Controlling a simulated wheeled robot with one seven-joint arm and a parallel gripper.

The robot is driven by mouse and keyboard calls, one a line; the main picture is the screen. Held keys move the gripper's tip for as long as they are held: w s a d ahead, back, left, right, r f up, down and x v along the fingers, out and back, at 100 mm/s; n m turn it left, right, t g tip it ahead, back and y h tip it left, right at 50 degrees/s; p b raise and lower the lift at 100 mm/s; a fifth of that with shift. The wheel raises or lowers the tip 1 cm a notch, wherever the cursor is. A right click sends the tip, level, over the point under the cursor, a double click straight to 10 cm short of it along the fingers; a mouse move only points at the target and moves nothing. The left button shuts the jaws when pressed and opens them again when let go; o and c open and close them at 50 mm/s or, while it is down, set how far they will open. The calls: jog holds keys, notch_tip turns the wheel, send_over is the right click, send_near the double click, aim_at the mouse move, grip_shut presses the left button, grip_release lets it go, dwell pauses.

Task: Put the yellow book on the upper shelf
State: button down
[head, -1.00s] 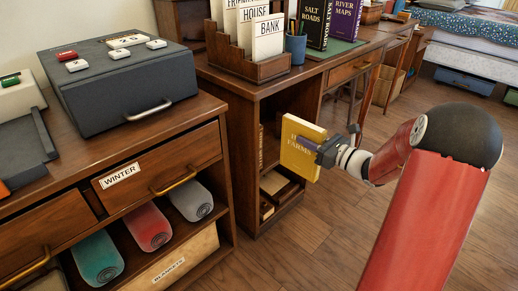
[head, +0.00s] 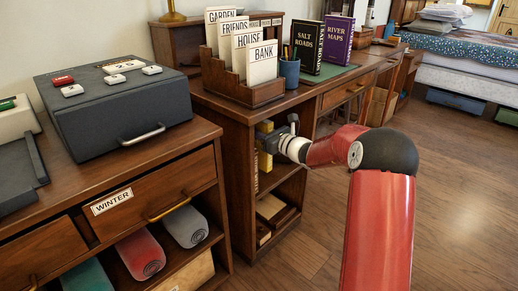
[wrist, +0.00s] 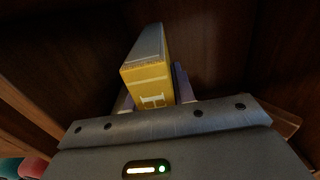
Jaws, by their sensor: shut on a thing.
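My gripper (head: 279,140) is shut on the yellow book (head: 264,161) and holds it inside the upper compartment of the desk's open shelf, above the upper shelf (head: 282,176). The gripper hides much of the book in the head view. In the wrist view, the yellow book (wrist: 149,78) stands out between the fingers, with dark wood around it. I cannot tell whether the book touches the shelf board.
A narrow book (head: 256,172) stands at the left of the upper compartment. Several items lie in the lower compartment (head: 272,208). The desk top above carries a card rack (head: 250,92) and a blue pen cup (head: 289,73). A drawer cabinet (head: 150,185) stands at left.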

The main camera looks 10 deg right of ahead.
aim_at(259, 148)
notch_tip(259, 148, down, 7)
jog(key=shift+w+a+r, duration=0.1)
jog(key=shift+w+r, duration=0.05)
jog(key=shift+w, duration=0.1)
jog(key=c, duration=1.2)
grip_release()
jog(key=shift+o, duration=0.2)
